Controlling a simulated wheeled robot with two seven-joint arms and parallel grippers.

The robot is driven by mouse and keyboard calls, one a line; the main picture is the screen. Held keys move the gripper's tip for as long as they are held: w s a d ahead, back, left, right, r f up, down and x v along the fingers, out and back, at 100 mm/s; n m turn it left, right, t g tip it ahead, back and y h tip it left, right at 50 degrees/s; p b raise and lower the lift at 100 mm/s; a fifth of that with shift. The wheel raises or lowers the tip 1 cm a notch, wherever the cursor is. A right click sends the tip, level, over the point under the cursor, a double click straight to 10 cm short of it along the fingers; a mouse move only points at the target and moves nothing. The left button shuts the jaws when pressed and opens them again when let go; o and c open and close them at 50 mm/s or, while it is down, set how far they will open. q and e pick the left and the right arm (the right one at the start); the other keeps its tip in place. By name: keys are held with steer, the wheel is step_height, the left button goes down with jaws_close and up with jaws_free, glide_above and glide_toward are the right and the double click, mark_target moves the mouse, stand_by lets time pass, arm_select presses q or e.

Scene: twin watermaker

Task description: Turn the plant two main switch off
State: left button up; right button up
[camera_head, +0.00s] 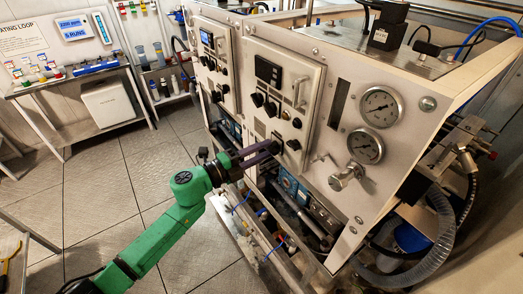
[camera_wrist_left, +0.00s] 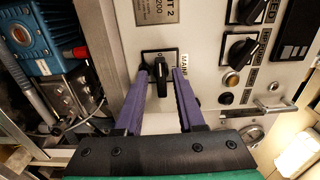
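The plant two main switch (camera_wrist_left: 161,68) is a black rotary knob on a square plate, beside a "MAIN" label and below a plate ending in "T 2". Its handle lies roughly upright in the left wrist view. My left gripper (camera_wrist_left: 162,76) has purple fingers, one on each side of the knob, with a visible gap between them. I cannot tell whether either finger touches the knob. In the head view my left gripper (camera_head: 272,148) reaches the lower part of the panel (camera_head: 313,107), and its tips hide most of the switch. My right gripper is not in view.
Other black knobs (camera_wrist_left: 239,50) and a metal handle (camera_wrist_left: 273,107) are near the switch. Two pressure gauges (camera_head: 381,107) and a valve (camera_head: 346,177) are on the right of the machine. Pipes and a blue pump (camera_wrist_left: 43,40) lie below the panel. The tiled floor (camera_head: 100,190) at left is clear.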

arm_select(q)
steer(key=shift+a, duration=0.1)
steer(key=shift+s+a+f, duration=0.1)
steer(key=shift+s+a, duration=0.05)
steer(key=shift+a, duration=0.05)
steer(key=b+v, duration=0.6)
steer(key=v, duration=0.8)
